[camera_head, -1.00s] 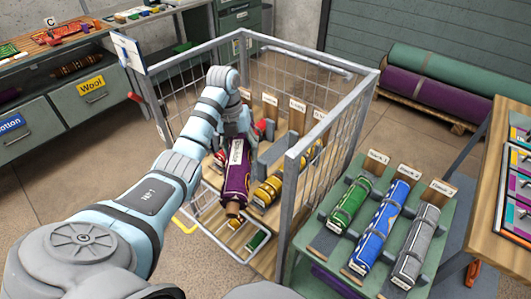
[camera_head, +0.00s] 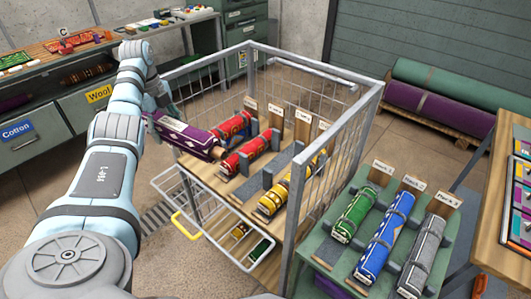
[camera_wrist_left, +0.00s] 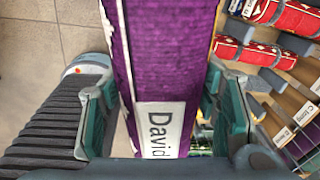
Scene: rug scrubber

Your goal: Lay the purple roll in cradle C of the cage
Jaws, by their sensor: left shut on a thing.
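The purple roll (camera_head: 182,135) is held by my left gripper (camera_head: 158,97), tilted, at the cage's left side. In the left wrist view the roll (camera_wrist_left: 165,55) lies between the two fingers (camera_wrist_left: 160,105), with a white label reading "David". The cage (camera_head: 365,95) is a grey wire frame with a wooden cradle deck. Two red rolls (camera_head: 246,152) lie in its two left cradles and a yellow roll (camera_head: 290,187) in the right one. Between them cradle C (camera_head: 262,178) looks empty; its sign also shows in the left wrist view (camera_wrist_left: 315,86). My right gripper is not in view.
The cage's front flap with a yellow handle (camera_head: 186,226) hangs low at the front. A green stand (camera_head: 335,262) with green, blue and grey rolls is at the right. A drawer bench (camera_head: 40,125) stands at the left. The cage's wire walls and posts surround the deck.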

